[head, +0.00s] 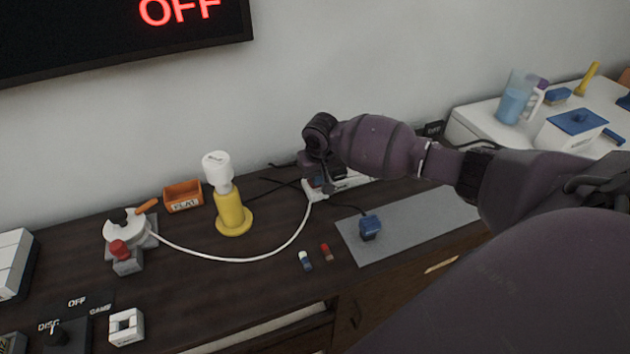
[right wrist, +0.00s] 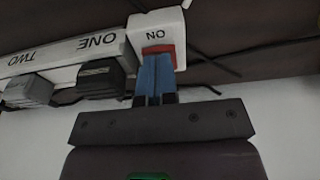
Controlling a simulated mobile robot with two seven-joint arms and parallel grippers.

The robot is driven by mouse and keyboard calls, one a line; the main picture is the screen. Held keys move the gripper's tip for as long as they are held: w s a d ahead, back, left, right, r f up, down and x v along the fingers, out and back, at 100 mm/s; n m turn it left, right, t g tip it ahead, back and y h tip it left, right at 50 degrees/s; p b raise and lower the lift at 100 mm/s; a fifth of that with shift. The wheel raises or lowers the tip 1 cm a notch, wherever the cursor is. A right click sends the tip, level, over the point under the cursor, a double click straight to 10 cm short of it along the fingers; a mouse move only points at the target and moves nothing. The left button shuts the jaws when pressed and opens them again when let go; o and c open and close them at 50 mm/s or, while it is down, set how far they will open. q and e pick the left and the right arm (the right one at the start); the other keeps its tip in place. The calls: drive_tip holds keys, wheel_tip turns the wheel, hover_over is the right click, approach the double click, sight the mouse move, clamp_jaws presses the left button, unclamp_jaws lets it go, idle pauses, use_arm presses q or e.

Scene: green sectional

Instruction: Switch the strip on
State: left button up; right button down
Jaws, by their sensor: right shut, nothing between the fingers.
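The white power strip (head: 352,182) lies on the dark cabinet top by the wall, partly hidden by my right arm. In the right wrist view the strip (right wrist: 60,60) shows upside-down labels "ONE" and "TWO", with a dark plug and a grey plug. At its end is a red switch (right wrist: 158,49) beside the label "ON". My right gripper (head: 324,188) is shut and empty; its blue fingertips (right wrist: 157,60) are at the red switch and hide part of it. I cannot tell whether they touch or press it. My left gripper is not in view.
A wall screen (head: 120,35) reads "OFF" in red. A yellow lamp-like stand (head: 232,215), orange tray (head: 183,196), and white cable (head: 240,259) are left of the strip. A blue plug-like block (head: 370,227) sits on a grey mat (head: 425,223). Two small cylinders lie in front.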

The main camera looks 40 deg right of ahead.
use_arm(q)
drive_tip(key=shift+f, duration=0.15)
use_arm(e)
drive_tip(key=shift+f, duration=0.4)
drive_tip(key=shift+r+p, duration=1.3)
drive_tip(key=shift+r, duration=0.45)
drive_tip(key=shift+r+p, duration=1.65)
drive_tip(key=shift+r, duration=0.15)
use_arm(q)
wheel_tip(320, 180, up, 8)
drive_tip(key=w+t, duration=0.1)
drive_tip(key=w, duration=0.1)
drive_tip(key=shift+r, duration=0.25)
use_arm(e)
drive_tip(key=shift+f, duration=0.1)
